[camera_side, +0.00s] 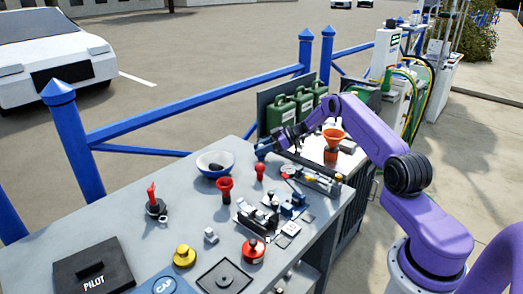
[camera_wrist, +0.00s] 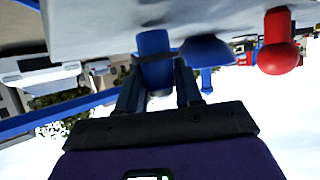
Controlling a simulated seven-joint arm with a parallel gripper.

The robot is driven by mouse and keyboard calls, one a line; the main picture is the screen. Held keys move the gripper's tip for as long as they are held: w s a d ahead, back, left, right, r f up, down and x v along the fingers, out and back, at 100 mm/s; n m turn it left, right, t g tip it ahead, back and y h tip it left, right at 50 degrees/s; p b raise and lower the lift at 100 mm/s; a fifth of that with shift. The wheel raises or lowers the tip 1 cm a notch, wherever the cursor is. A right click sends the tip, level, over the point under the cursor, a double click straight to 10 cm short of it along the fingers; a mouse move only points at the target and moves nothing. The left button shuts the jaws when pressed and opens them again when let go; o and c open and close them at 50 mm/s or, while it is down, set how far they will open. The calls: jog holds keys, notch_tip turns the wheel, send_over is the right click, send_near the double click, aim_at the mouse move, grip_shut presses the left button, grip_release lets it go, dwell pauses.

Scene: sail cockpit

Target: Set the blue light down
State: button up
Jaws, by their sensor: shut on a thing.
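The blue light (camera_wrist: 154,58) is a blue cylinder between the two dark fingers of my gripper (camera_wrist: 158,88) in the wrist view, which looks upside down. My gripper is shut on it. The light's far end meets the grey bench top (camera_wrist: 100,18) in that picture; I cannot tell whether it touches. In the side view my gripper (camera_side: 264,148) is low over the back of the bench (camera_side: 110,215), right of the blue-and-white bowl (camera_side: 230,158). The light is hard to make out there.
A red bulb-shaped piece (camera_side: 260,171) and a red funnel-like cup (camera_side: 224,188) stand close in front of my gripper. Green cans (camera_side: 283,112) stand behind. An orange funnel (camera_side: 333,137) and a rail of small parts (camera_side: 312,178) lie to the right.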

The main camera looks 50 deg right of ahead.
jog(key=shift+f, duration=0.25)
jog(key=shift+f, duration=0.1)
jog(key=o, duration=1)
jog(key=shift+o, duration=0.2)
